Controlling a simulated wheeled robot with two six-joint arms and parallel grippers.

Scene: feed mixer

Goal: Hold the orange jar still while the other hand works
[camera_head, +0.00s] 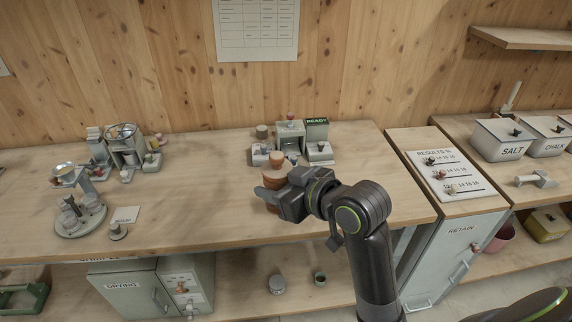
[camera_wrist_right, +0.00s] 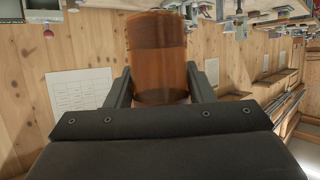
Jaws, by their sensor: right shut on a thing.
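The orange jar (camera_head: 272,178) stands upright on the wooden bench, partly hidden behind my right gripper (camera_head: 273,193) in the head view. In the right wrist view the brown-orange jar (camera_wrist_right: 158,55) sits between the two fingers (camera_wrist_right: 160,85), one finger on each side, and the gripper is shut on it. My right arm reaches in from the lower right. My left gripper is not in view.
Behind the jar are a small machine with a READY sign (camera_head: 317,122) and a brown jar (camera_head: 262,131). A balance-like device (camera_head: 80,205) and another machine (camera_head: 122,145) stand at left. The bench (camera_head: 190,205) is clear left of the jar. A results board (camera_head: 448,171) lies at right.

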